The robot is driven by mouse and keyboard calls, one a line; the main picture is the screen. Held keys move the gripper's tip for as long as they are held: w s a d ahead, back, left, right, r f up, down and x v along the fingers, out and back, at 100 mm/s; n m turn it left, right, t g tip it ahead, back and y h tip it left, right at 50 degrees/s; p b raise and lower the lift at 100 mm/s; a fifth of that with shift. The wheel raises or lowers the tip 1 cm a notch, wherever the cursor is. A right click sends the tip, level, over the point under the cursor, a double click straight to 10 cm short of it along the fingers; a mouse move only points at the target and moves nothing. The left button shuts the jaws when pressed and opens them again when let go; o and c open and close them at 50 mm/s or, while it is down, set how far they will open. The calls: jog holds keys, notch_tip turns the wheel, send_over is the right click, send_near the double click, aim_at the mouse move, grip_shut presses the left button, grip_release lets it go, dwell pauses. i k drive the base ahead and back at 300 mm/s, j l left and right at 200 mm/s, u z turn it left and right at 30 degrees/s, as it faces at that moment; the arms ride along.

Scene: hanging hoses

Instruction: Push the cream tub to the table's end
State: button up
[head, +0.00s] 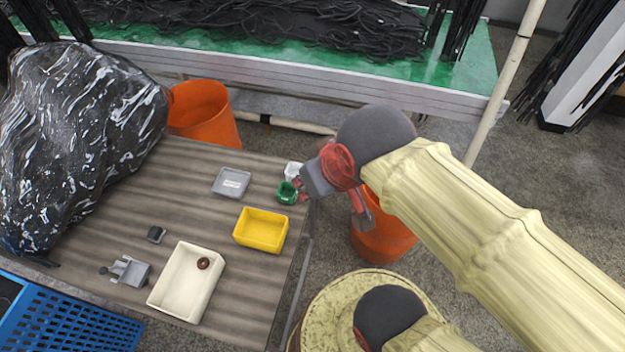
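The cream tub (168,300) is an open rectangular box on the near part of the table (120,222), close to its near edge. A small dark brown ring-shaped piece (204,263) lies in it. My gripper (298,189) is at the table's right edge, well up and to the right of the tub and apart from it. Its fingertips are beside or over a small green container (287,193). Their gap is too small to make out, and I cannot tell whether they touch the container.
A yellow tub (261,230) stands between my gripper and the cream tub. A grey tray (231,182), a white piece (293,171), a grey metal part (130,270) and a small dark block (156,234) are also on the table. A black bag (80,140) fills the left; a blue crate (60,325) is nearest.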

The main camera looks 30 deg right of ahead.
aim_at(184, 290)
jog(key=u, duration=1.35)
jog(key=j+z, duration=0.2)
jog(key=j, duration=0.25)
jog(key=k+j+z, duration=0.2)
jog(key=j, duration=0.2)
jog(key=k+j+z, duration=0.15)
jog(key=j, duration=0.25)
jog(key=i+j+z, duration=0.35)
jog(key=j+z, duration=0.2)
jog(key=i+j+z, duration=0.25)
jog(key=j, duration=0.2)
jog(key=j+z, duration=0.25)
jog(key=i+j+z, duration=0.1)
jog(key=j, duration=0.25)
jog(key=i, duration=0.1)
